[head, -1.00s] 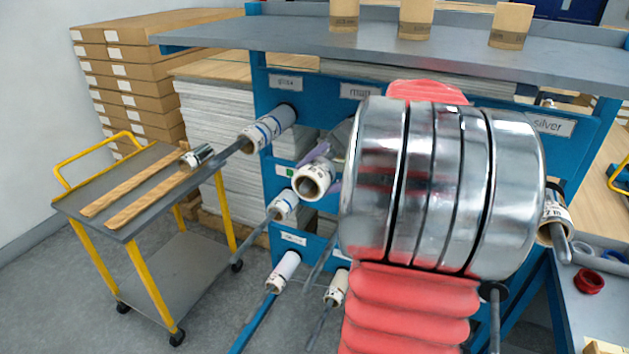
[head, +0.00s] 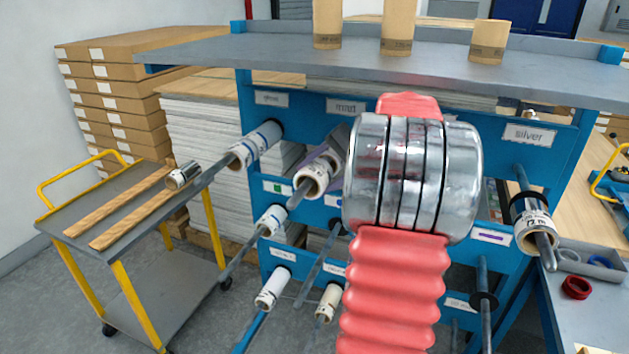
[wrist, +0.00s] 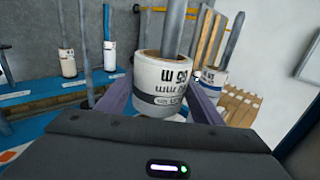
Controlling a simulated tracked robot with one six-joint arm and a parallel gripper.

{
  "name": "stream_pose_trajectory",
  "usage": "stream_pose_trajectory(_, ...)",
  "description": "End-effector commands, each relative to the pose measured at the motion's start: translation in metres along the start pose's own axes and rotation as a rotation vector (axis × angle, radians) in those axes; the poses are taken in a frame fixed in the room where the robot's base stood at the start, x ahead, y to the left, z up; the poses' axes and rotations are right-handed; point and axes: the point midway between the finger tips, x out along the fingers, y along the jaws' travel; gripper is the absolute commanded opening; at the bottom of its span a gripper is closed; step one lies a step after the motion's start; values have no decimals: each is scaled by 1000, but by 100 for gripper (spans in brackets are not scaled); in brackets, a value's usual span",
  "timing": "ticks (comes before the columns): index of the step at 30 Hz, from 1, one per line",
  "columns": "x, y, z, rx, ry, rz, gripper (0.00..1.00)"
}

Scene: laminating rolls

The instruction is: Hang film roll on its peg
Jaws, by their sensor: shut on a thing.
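The film roll (head: 312,179) is white with a brown core and a dark band; its "65 m" print shows in the wrist view (wrist: 160,92). My gripper (head: 325,165) is shut on it, with a purple finger on either side of the roll in the wrist view (wrist: 160,105). A grey peg (head: 295,196) of the blue rack sticks out through the core, so the roll is around this peg, below the "matt" label (head: 345,107). The peg's back part and most of the gripper are hidden behind my arm.
Other pegs hold rolls: one under the left label (head: 256,144), several lower down, and one under "silver" (head: 533,213). Brown rolls (head: 397,28) stand on the rack top.

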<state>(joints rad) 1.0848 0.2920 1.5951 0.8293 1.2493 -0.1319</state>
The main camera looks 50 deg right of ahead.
Motion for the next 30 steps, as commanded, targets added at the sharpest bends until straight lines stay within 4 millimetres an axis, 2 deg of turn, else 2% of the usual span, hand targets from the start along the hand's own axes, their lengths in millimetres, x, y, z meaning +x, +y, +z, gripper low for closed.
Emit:
stream_pose_trajectory(18,0,1,-47,1,0,0,34)
stream_pose_trajectory(30,-1,0,-53,1,1,0,34)
